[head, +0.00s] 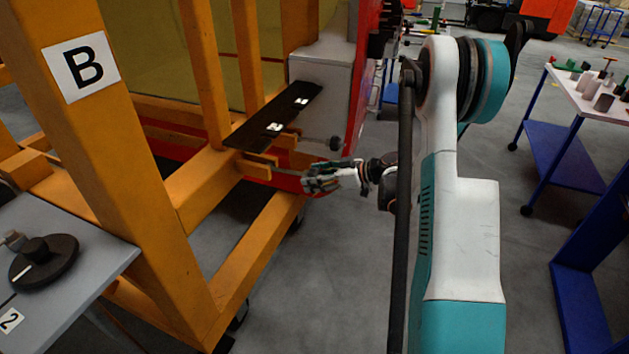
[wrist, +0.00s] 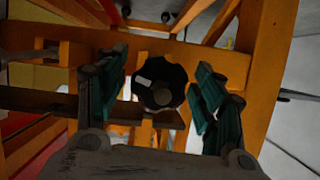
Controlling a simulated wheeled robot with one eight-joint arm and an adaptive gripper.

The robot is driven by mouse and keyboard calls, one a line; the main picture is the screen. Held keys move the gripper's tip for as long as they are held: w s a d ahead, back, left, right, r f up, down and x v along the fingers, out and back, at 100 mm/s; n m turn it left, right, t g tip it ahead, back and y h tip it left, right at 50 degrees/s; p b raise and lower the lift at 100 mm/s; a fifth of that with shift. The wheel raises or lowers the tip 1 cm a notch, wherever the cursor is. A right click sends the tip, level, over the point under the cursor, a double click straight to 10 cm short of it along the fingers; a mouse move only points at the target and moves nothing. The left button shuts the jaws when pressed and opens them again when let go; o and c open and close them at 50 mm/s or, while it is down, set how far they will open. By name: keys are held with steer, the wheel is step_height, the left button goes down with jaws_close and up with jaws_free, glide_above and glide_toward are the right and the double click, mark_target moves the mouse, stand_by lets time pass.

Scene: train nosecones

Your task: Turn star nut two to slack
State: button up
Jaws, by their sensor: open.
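A black star nut (wrist: 162,88) with a scalloped rim and a pale mark on its left side shows in the middle of the wrist view. It sits in front of an orange beam, between the two fingers in the picture. My gripper (wrist: 160,78) is open, with a teal-padded finger on each side of the nut and a visible gap to each. I cannot tell how far the nut is from the fingertips in depth. In the head view my gripper (head: 322,178) is beside the orange frame, below the grey box. No number shows on this nut.
The orange frame (head: 185,205) bears a plate marked B (head: 81,66). A black flat plate (head: 270,118) and a grey box (head: 322,92) are above my gripper. A grey table (head: 95,268) with a black disc (head: 45,262) and a label 2 (head: 10,320) is at left.

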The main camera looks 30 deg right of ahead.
steer(key=shift+w+a, duration=0.15)
steer(key=c, duration=1.1)
steer(key=shift+n+t+h+b, duration=0.3)
steer(key=shift+n+h+b, duration=0.35)
steer(key=shift+n, duration=0.65)
steer(key=o, duration=1.1)
steer(key=v, duration=1.2)
steer(key=shift+f, duration=0.15)
